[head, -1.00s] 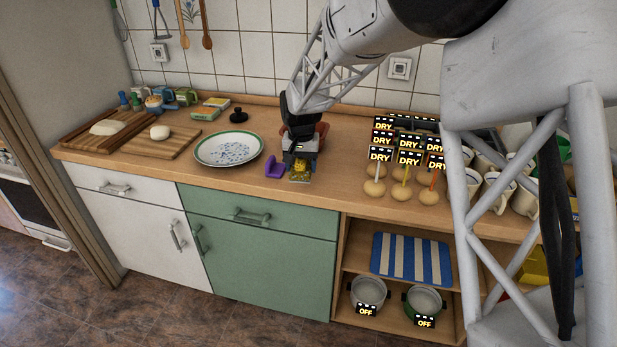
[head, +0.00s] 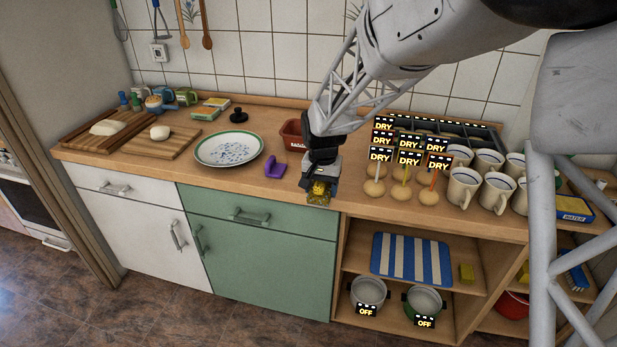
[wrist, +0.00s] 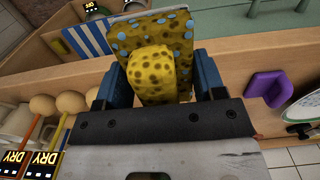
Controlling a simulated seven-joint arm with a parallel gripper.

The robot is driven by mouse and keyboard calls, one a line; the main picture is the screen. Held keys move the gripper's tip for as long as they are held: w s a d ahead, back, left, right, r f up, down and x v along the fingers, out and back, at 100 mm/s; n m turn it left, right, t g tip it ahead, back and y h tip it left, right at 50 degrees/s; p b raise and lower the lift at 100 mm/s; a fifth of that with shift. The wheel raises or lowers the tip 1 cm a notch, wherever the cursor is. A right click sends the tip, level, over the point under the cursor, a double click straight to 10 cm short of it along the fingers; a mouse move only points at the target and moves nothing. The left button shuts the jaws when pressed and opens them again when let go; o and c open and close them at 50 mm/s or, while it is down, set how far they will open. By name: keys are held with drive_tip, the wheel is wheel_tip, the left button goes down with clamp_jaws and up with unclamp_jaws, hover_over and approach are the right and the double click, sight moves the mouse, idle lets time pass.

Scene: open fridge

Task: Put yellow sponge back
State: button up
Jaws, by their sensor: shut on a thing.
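The yellow sponge (head: 319,194) is held in my gripper (head: 319,187), near the front edge of the wooden counter. In the wrist view the sponge (wrist: 152,72) is yellow with brown and blue spots and sits between the two blue fingers of my gripper (wrist: 155,85), which are shut on it. Its lower part is hidden by the gripper body. From the head view I cannot tell how far it is above the counter.
A purple holder-like object (head: 275,170) and a patterned plate (head: 229,148) stand to the left. Several round tan items with DRY signs (head: 409,158) and white mugs (head: 464,187) stand to the right. Below are a striped blue-white mat (head: 411,259) and a yellow block (head: 467,273) on the shelf.

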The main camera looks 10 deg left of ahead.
drive_tip(key=shift+w, duration=0.15)
drive_tip(key=w+a, duration=0.2)
drive_tip(key=w, duration=0.2)
drive_tip(key=w+a+f, duration=0.1)
drive_tip(key=w+a, duration=0.1)
drive_tip(key=w, duration=0.3)
drive_tip(key=w+a, duration=0.3)
drive_tip(key=w, duration=0.2)
drive_tip(key=shift+a+f, duration=0.1)
drive_tip(key=shift+f, duration=0.15)
drive_tip(key=shift+f, duration=1.75)
drive_tip(key=shift+f, duration=0.1)
drive_tip(key=o, duration=0.9)
